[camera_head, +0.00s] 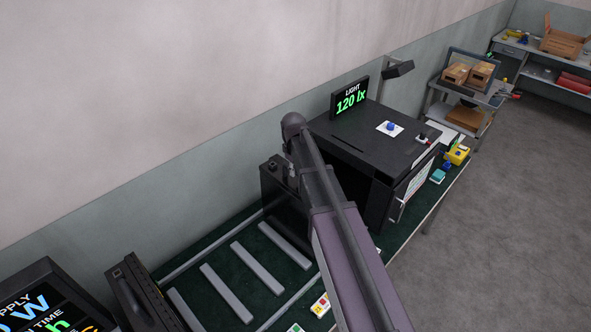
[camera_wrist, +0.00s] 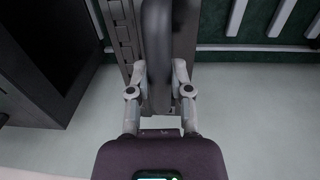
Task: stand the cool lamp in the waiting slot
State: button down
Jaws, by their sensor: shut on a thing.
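My gripper (camera_wrist: 159,72) is shut on a dark floodlight housing (camera_wrist: 122,32), its fingers on either side of a thick, rounded black part in the wrist view. In the head view this lamp (camera_head: 284,200) is upright between the slatted rack and the black box, partly covered by my arm. Its lower end is hidden, so I cannot tell whether it touches the bench. A second dark lamp (camera_head: 143,292) stands upright at the left end of the rack. Pale bars (camera_head: 257,267) divide the rack into slots on the green bench top. No mark shows which lamp is cool or which slot is waiting.
A black box (camera_head: 345,140) with an open front stands close right of the held lamp. Its display (camera_head: 349,98) reads 120 lx. Another display panel (camera_head: 45,300) is at the lower left. The wall runs close behind. Middle slots are empty.

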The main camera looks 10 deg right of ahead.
aim_at(296, 182)
jog(key=shift+f+b, duration=1.65)
dwell(1.9)
jog(key=shift+f, duration=0.2)
dwell(1.3)
jog(key=shift+c, duration=2.3)
grip_release()
jog(key=shift+b, duration=0.3)
jog(key=shift+r, duration=0.1)
